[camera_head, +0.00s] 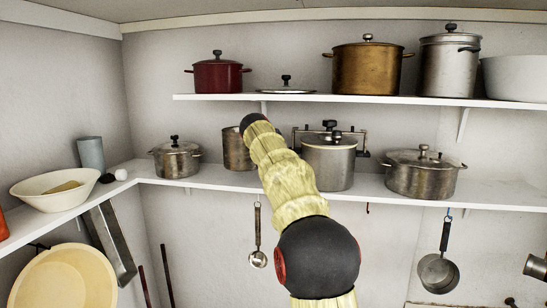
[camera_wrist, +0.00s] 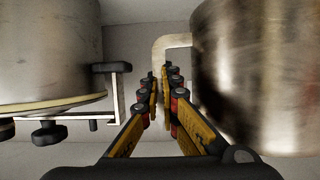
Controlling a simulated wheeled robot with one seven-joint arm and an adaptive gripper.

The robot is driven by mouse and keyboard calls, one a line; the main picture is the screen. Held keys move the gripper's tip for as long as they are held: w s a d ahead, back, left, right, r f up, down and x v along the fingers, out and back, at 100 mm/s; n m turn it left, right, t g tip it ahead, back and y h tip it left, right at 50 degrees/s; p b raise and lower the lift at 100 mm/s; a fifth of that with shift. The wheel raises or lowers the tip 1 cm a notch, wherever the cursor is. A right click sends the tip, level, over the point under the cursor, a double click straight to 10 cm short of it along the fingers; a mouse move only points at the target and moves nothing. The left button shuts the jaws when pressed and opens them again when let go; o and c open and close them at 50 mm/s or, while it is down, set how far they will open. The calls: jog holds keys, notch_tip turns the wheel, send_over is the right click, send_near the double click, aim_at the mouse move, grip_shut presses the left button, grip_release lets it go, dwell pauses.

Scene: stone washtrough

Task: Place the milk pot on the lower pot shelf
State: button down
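The milk pot appears to be the plain metal pot without a visible lid (camera_head: 234,150) at the lower shelf (camera_head: 225,178), partly hidden by my arm. In the wrist view a large metal pot wall (camera_wrist: 265,75) fills the right side, with a pale looped handle (camera_wrist: 172,41) reaching toward my fingers. My gripper (camera_wrist: 163,82) has its fingers close together around that handle and appears shut on it. My gripper is hidden behind my arm in the head view. I cannot tell whether the pot's base touches the shelf.
A tall lidded pot (camera_head: 328,165) stands right of my arm; its wall (camera_wrist: 45,50) and a dark-ended bracket show left of my fingers. Lidded pots stand left (camera_head: 176,160) and far right (camera_head: 424,175). The upper shelf (camera_head: 300,99) with several pots runs above.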

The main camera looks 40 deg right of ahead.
jog(key=f, duration=0.1)
jog(key=w+f, duration=0.1)
jog(key=f, duration=0.1)
jog(key=w+d+f+p, duration=0.1)
jog(key=f, duration=0.1)
jog(key=shift+w+f, duration=0.15)
jog(key=shift+f, duration=0.2)
jog(key=c, duration=2.5)
grip_release()
jog(key=shift+f, duration=0.25)
jog(key=shift+c, duration=0.2)
jog(key=o, duration=0.5)
jog(key=shift+r, duration=0.15)
jog(key=b+v, duration=0.4)
jog(key=v, duration=0.8)
